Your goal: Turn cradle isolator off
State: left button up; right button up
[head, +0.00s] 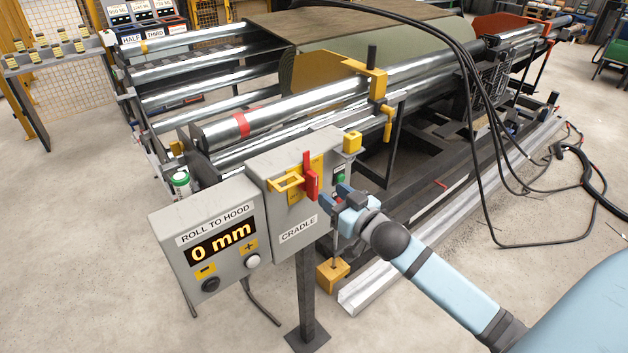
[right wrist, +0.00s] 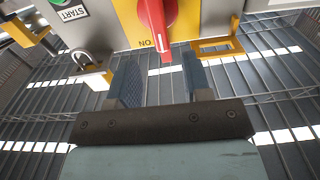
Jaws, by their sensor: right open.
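The cradle isolator is a red rotary handle (head: 311,178) on a yellow plate (head: 294,186), on the front of the grey box marked CRADLE (head: 284,222). The handle looks upright. In the right wrist view the red handle (right wrist: 156,22) points at a marking of the letters O and N on the yellow plate (right wrist: 128,20). My right gripper (head: 336,197) is open and empty, just right of the handle in the head view. In the right wrist view the fingers (right wrist: 160,85) are spread, with the handle ahead of the gap, apart from them. My left gripper is out of view.
A green START button (head: 340,179) sits beside the isolator. A padlock (right wrist: 85,62) and a yellow bracket (right wrist: 217,46) flank the plate. The ROLL TO HOOD display (head: 221,242) reads 0 mm. Metal rollers (head: 290,108) lie behind; black cables (head: 483,130) hang at right.

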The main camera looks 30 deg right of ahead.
aim_at(316, 183)
jog(key=w, duration=0.6)
jog(key=shift+w+a+p, duration=0.3)
jog(key=shift+w, duration=0.05)
grip_shut()
